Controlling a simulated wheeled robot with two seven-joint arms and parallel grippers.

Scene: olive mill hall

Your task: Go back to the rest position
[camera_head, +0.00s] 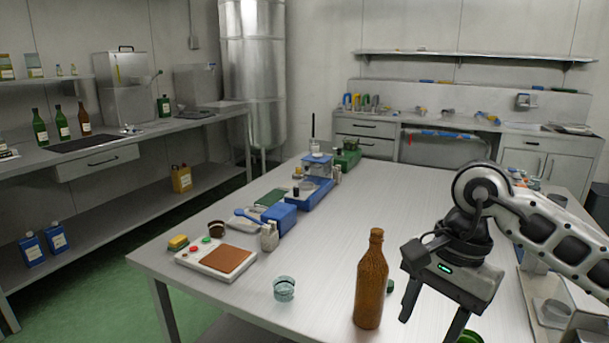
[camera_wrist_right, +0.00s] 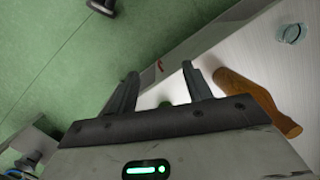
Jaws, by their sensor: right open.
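My right gripper (camera_head: 432,318) is open and empty over the front right part of the steel table (camera_head: 312,236). In the right wrist view its two fingers (camera_wrist_right: 159,73) stand apart with nothing between them. A brown bottle (camera_head: 371,285) stands upright just left of the gripper in the head view. The bottle also shows beside the right finger in the wrist view (camera_wrist_right: 262,100). My left gripper does not show in the head view.
A small glass (camera_head: 284,289) stands left of the bottle. A scale with a brown plate (camera_head: 228,259) and blue equipment (camera_head: 309,190) line the table's left side. A green object (camera_head: 470,337) lies near the front edge. The table's middle back is clear.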

